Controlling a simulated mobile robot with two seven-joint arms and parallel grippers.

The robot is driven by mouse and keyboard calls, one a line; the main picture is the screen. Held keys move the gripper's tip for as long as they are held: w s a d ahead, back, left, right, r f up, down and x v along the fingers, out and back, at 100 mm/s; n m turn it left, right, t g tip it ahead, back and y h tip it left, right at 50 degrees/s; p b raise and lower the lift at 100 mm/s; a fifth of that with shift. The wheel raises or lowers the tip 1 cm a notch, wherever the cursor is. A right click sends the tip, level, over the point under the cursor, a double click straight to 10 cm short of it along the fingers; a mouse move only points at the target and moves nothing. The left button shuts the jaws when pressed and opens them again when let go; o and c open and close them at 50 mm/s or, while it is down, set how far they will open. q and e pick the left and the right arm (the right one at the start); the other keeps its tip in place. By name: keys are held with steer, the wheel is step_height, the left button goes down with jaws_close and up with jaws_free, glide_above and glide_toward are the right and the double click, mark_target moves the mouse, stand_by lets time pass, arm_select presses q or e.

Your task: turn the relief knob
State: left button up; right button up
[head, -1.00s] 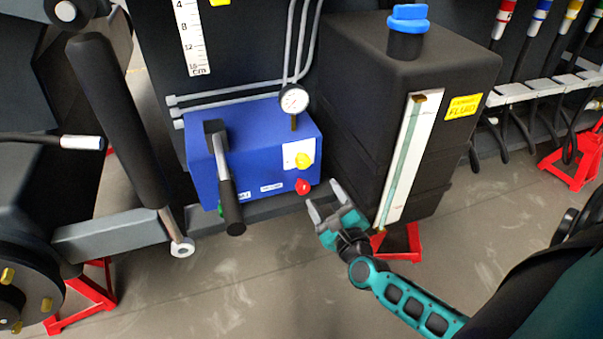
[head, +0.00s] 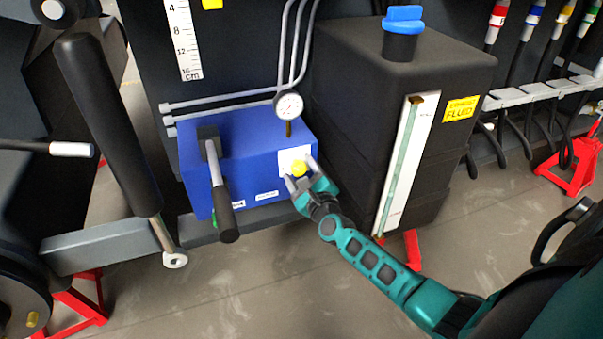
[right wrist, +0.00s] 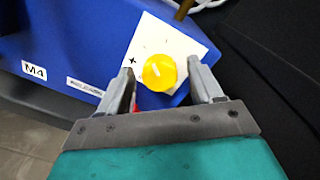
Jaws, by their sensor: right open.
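The yellow relief knob (head: 299,168) sits on a white plate (head: 287,158) on the front of the blue pump box (head: 246,166). In the right wrist view the knob (right wrist: 160,72) shows a pale pointer line, with a plus mark on the plate to its left. My right gripper (head: 299,178) is open, its two fingers on either side of the knob. In the right wrist view the fingers (right wrist: 162,88) flank the knob with gaps visible; whether they touch it I cannot tell. A bit of red shows behind the left finger. My left gripper is not in view.
A lever with a black grip (head: 226,212) stands out from the box's left front. A gauge (head: 289,105) rises from its top. The black exhaust fluid tank (head: 345,130) is close on the right. The floor (head: 270,285) in front is open.

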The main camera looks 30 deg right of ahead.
steer(key=c, duration=1.1)
steer(key=shift+o, duration=0.2)
